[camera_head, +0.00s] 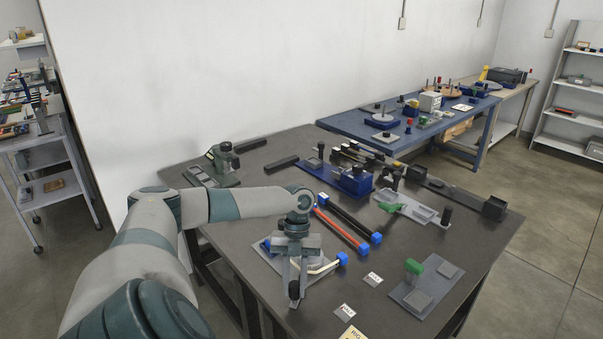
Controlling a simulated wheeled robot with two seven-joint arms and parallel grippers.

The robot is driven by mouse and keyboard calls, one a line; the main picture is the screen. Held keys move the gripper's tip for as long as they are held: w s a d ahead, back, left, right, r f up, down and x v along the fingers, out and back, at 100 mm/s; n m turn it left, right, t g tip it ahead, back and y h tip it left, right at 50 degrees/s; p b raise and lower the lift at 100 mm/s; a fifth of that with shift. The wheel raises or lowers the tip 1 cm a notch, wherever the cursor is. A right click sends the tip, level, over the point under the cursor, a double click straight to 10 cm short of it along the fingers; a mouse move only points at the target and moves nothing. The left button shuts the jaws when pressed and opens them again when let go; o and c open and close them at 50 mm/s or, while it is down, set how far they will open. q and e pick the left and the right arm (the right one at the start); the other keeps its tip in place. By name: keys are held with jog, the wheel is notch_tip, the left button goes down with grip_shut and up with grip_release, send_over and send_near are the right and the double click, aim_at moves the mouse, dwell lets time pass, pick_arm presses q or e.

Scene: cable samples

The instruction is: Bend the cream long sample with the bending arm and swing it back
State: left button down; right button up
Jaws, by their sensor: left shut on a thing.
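My left gripper (295,281) comes in from the left and points down over the near part of the table. Its fingers are shut on a dark knob (294,291), which looks like the handle of the bending arm. Below it is a light grey bending plate (268,260), largely covered by the gripper. The cream long sample (322,268) lies at this plate and shows a curve to the right of the fingers. Its blue end block (342,258) sticks out to the right. The rest of the sample and the arm's pivot are hidden. My right gripper is not in view.
A red sample (340,230) and a black sample (350,218) with blue ends lie just behind. Small label cards (373,279) lie between. A green-grey device (224,158) stands at the back left.

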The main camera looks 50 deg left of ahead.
pick_arm(q)
jog(key=shift+a, duration=0.15)
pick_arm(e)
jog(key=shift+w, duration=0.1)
pick_arm(q)
jog(key=c, duration=1.5)
grip_release()
jog(key=shift+s, duration=0.1)
jog(key=shift+o, duration=0.2)
jog(key=shift+w+a+r, duration=0.15)
jog(key=shift+w+r, duration=0.1)
jog(key=shift+r, duration=0.2)
jog(key=b+v, duration=0.3)
jog(key=v, duration=1.3)
jog(key=shift+s+r, duration=0.15)
jog(key=shift+r, duration=0.15)
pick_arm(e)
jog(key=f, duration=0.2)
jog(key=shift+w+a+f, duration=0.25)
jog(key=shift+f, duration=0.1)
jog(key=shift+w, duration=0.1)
